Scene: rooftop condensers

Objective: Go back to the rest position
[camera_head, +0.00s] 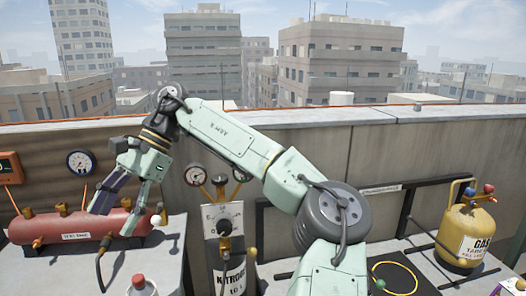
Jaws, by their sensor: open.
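My arm, pale green with dark joints, reaches up and to the left across the head view. My gripper (120,203) hangs at its end, pointing down, with its two fingers apart. It is in front of or just above the red horizontal tank (52,227); whether it touches the tank is not clear. Nothing shows between the fingers. The fingers hide part of the tank's right half.
The tank lies on a grey bench (170,255) with a red-capped bottle (141,285) in front. A nitrogen cylinder (228,257) with gauges stands right of it. A yellow gas cylinder (466,238) and yellow ring (393,278) are at right. A parapet wall (400,150) runs behind.

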